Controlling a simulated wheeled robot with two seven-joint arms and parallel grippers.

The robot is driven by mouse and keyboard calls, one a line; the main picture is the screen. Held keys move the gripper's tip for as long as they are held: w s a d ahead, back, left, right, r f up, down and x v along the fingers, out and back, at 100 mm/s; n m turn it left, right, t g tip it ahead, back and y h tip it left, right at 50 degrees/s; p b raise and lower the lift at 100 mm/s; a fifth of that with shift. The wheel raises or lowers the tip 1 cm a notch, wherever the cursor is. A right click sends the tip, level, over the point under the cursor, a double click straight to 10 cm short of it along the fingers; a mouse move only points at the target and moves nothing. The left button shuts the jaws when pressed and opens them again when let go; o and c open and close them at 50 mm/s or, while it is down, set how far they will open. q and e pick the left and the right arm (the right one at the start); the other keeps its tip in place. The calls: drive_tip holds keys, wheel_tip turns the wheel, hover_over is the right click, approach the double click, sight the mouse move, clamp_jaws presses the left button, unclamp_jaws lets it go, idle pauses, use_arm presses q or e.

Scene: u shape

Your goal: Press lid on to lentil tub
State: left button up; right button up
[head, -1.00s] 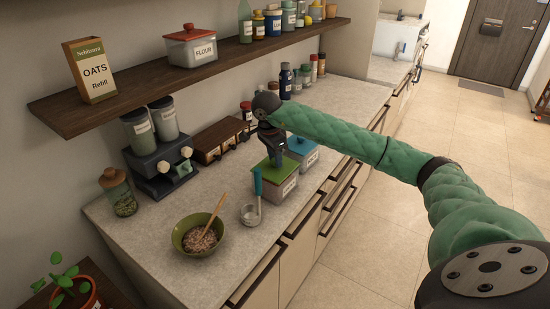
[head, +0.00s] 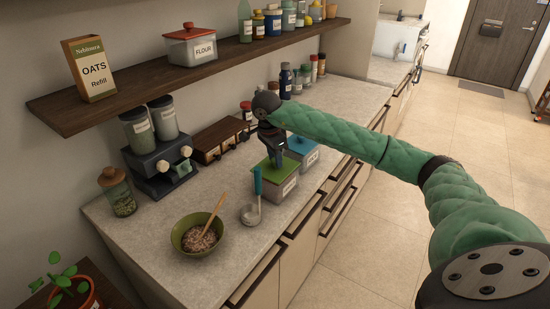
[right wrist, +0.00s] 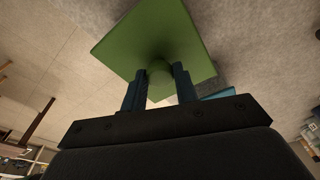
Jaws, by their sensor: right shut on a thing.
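The square green lid (head: 286,170) lies on the clear-sided tub (head: 286,188) at the front edge of the counter; the tub's label is too small to read. Any gap between lid and rim is too small to tell. My right gripper (head: 276,160) points down over the lid's middle. In the right wrist view, the green lid (right wrist: 150,45) fills the top middle, and my right gripper's fingers (right wrist: 159,84) are shut on its round knob (right wrist: 159,74). My left gripper is not in view.
A blue-lidded tub (head: 303,149) stands close behind the green one. A ladle with a teal handle (head: 257,181) is just left of it. A green bowl with a wooden spoon (head: 183,243) stands further left. The wooden shelf (head: 130,97) hangs above the counter.

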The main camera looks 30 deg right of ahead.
drive_tip(key=shift+b, duration=0.4)
idle(0.4)
idle(0.4)
drive_tip(key=o, duration=1.5)
drive_tip(key=shift+o, duration=0.2)
drive_tip(key=shift+r, duration=0.1)
drive_tip(key=shift+r+p, duration=0.85)
drive_tip(key=shift+r, duration=2.55)
clamp_jaws()
